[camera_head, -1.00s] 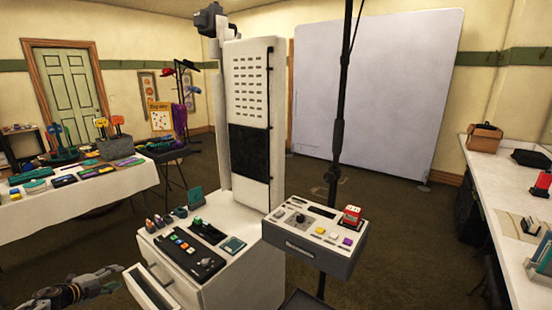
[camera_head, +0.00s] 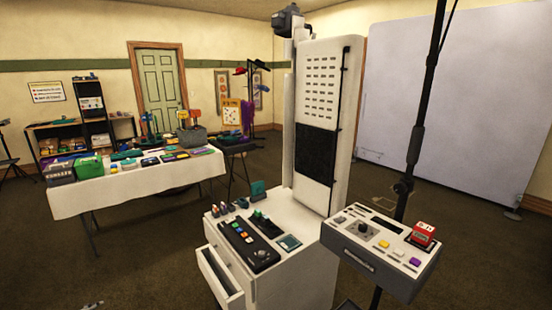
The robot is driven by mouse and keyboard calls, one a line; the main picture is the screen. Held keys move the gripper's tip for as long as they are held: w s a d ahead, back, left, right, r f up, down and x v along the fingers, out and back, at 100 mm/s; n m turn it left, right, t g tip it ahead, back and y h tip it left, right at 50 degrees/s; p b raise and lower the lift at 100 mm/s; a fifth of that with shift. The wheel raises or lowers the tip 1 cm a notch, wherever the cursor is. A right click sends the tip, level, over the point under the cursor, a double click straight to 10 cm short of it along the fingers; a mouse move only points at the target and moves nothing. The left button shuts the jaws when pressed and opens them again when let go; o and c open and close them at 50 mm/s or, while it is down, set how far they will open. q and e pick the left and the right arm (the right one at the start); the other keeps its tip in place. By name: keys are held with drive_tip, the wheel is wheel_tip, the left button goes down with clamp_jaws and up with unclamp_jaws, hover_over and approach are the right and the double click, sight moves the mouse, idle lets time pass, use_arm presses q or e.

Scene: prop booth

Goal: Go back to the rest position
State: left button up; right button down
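Only a small grey tip (camera_head: 92,305) shows at the bottom left edge of the head view. It seems to be part of my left gripper, and the rest of it is cut off by the frame. Whether it is open or shut does not show. My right gripper is not in view. A white booth cabinet (camera_head: 300,258) with a tall panel stands right of centre, and its drawer (camera_head: 218,277) is open. A black control box (camera_head: 248,243) lies on top of the cabinet, clear of my gripper.
A grey console (camera_head: 380,252) with buttons and a red block (camera_head: 423,234) stands at right, by a black pole (camera_head: 416,140). A cloth-covered table (camera_head: 135,188) with props is at back left. A white backdrop (camera_head: 450,100) stands behind. Floor (camera_head: 130,265) at left front is clear.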

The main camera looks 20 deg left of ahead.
use_arm(q)
drive_tip(key=s+a+f+n+g+y, duration=0.1)
drive_tip(key=s+a+n+g+y, duration=0.2)
drive_tip(key=s, duration=0.8)
drive_tip(key=s+a+f+n+g, duration=0.1)
drive_tip(key=s+a+g, duration=0.1)
drive_tip(key=s+a, duration=0.6)
drive_tip(key=s+d+f+n+h, duration=0.1)
drive_tip(key=s+d+f+h, duration=0.15)
drive_tip(key=d+f, duration=0.7)
drive_tip(key=s+d+f+g+h, duration=0.1)
drive_tip(key=s+d+f, duration=0.35)
drive_tip(key=d, duration=0.75)
drive_tip(key=s+d+f+n+h, duration=0.1)
drive_tip(key=s+d+f, duration=0.1)
drive_tip(key=d+f, duration=0.75)
drive_tip(key=s+d+f+h, duration=0.1)
drive_tip(key=d+f+h, duration=0.1)
drive_tip(key=d, duration=1.5)
drive_tip(key=s+d+f+n+h, duration=0.1)
drive_tip(key=d+f, duration=0.4)
drive_tip(key=d, duration=1.2)
drive_tip(key=shift+s+f+n+h+p, duration=0.2)
drive_tip(key=shift+s+n+h+p, duration=0.1)
drive_tip(key=shift+h+p, duration=0.15)
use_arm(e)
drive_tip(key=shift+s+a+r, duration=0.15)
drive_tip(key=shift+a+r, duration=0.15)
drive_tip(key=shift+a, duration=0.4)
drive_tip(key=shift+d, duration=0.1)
